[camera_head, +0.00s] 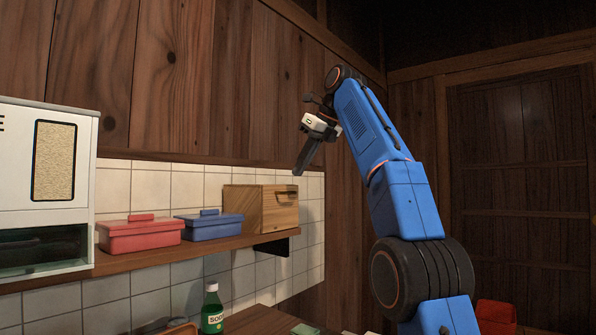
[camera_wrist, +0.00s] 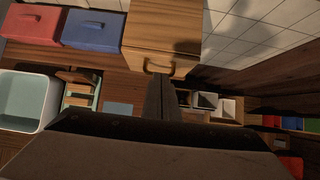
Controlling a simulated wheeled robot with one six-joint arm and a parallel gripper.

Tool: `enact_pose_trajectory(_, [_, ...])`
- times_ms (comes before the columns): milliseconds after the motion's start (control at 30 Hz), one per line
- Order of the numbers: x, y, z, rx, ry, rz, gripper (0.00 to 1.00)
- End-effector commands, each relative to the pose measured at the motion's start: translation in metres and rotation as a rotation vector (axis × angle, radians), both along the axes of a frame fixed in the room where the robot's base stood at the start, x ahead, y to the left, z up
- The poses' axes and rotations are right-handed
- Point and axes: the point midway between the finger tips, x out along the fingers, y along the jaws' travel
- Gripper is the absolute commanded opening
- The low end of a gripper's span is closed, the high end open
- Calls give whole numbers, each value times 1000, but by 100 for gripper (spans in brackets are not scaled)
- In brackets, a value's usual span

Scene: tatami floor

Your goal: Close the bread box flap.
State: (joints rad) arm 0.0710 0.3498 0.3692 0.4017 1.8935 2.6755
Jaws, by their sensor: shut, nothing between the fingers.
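The bread box (camera_head: 242,207) is a light wooden box on the wall shelf. Its front flap (camera_head: 281,211) has a bar handle (camera_head: 287,192) near the upper edge. The flap stands upright and looks flush with the box front; I cannot tell if a small gap is left. In the wrist view the box (camera_wrist: 163,30) is at the top middle, with the handle (camera_wrist: 158,69) just beyond my fingertips. My gripper (camera_head: 298,170) is shut and empty, pointing down above the front end of the box. It also shows in the wrist view (camera_wrist: 161,82).
A blue lidded box (camera_head: 210,228) and a red lidded box (camera_head: 140,235) stand left of the bread box on the shelf (camera_head: 200,248). A white dispenser (camera_head: 45,160) is farther left. Below stands a green bottle (camera_head: 212,312). Wooden and tiled walls are close behind.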

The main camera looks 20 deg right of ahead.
Motion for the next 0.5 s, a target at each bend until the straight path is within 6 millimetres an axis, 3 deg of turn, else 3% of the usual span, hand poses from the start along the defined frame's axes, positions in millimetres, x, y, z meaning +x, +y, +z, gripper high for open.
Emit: enact_pose_trajectory(500, [-23,-16,1,-1,-2,-1,0])
